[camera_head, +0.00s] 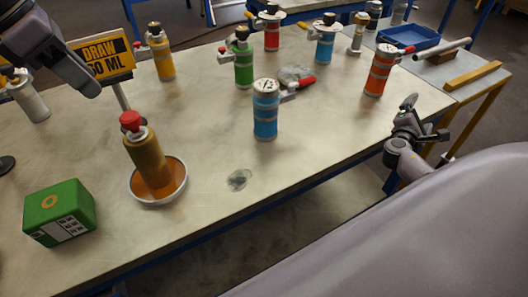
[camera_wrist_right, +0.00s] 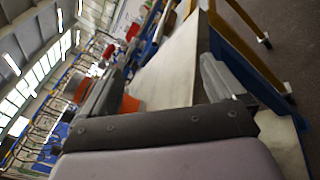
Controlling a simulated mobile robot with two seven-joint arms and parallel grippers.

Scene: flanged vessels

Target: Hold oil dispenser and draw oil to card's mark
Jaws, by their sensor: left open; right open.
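The card (camera_head: 101,56) is a yellow and black sign on a post, reading "DRAW" and an amount in ML whose first digit is partly covered by my left gripper. An amber-brown bottle with a red cap (camera_head: 148,160), apparently the oil dispenser, stands in a round white-rimmed dish (camera_head: 161,201) with an orange inside. My left gripper (camera_head: 88,88) is open and empty beside the card, above and left of the bottle. My right gripper (camera_head: 424,120) is open and empty beyond the table's right edge; its fingers show in the right wrist view (camera_wrist_right: 165,78).
A green box (camera_head: 59,213) sits left of the dish. A blue canister (camera_head: 265,110) stands mid-table, with several coloured canisters behind. An orange canister (camera_head: 379,72) is near the right edge. A clear patch (camera_head: 239,180) lies right of the dish; bare tabletop surrounds it.

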